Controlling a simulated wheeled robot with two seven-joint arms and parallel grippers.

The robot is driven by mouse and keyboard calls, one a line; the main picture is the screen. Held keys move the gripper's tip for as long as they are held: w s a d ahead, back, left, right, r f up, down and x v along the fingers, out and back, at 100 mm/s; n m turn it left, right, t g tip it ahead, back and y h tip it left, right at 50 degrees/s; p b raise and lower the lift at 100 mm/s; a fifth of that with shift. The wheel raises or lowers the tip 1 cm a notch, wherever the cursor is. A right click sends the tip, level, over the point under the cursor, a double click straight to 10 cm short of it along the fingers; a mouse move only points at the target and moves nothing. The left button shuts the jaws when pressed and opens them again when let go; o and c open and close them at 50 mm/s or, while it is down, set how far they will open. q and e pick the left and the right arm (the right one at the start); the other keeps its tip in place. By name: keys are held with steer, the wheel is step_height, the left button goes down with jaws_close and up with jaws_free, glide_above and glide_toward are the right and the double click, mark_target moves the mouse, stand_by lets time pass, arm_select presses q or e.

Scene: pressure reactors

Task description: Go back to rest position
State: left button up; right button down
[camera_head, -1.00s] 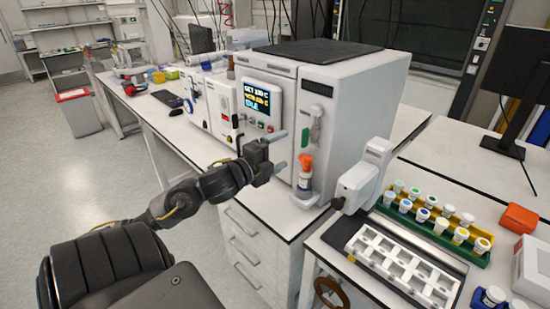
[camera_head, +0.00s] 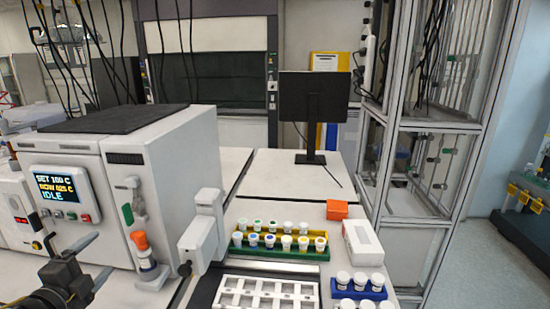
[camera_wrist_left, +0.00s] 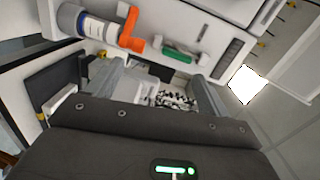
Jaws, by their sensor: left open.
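My left gripper (camera_head: 97,258) is in the lower left of the head view, in front of the white reactor (camera_head: 140,160). Its two fingers are spread, with nothing visible between them. My right gripper is not in view.
A white device (camera_head: 203,235) stands right of the reactor. A white rack (camera_head: 265,292), a green and yellow vial tray (camera_head: 290,255), a blue vial holder (camera_head: 360,293) and an orange box (camera_head: 337,210) crowd the bench. A monitor (camera_head: 314,97) stands behind.

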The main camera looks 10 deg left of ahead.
arm_select(q)
steer(key=s+d+f+n+g, duration=0.3)
steer(key=s+f, duration=0.1)
steer(key=f, duration=0.4)
steer(key=s+d+f+n+g, duration=0.3)
steer(key=s+d+f+n, duration=0.1)
steer(key=f, duration=0.4)
steer(key=s+d+f+n+g, duration=0.3)
steer(key=s+f, duration=0.2)
steer(key=f, duration=0.3)
steer(key=s+d+f+n+g+h, duration=0.1)
steer(key=s+d+f+n+g, duration=0.35)
steer(key=s+d+f, duration=0.4)
step_height(320, 180, down, 25)
steer(key=s+d+g, duration=0.2)
steer(key=s+d, duration=0.1)
steer(key=s+a+f, duration=0.3)
steer(key=s+f, duration=1)
steer(key=s, duration=0.2)
steer(key=shift+s+f+m+g, duration=0.2)
steer(key=shift+f+m+g, duration=0.15)
steer(key=shift+f+m, duration=0.1)
steer(key=shift+a, duration=0.1)
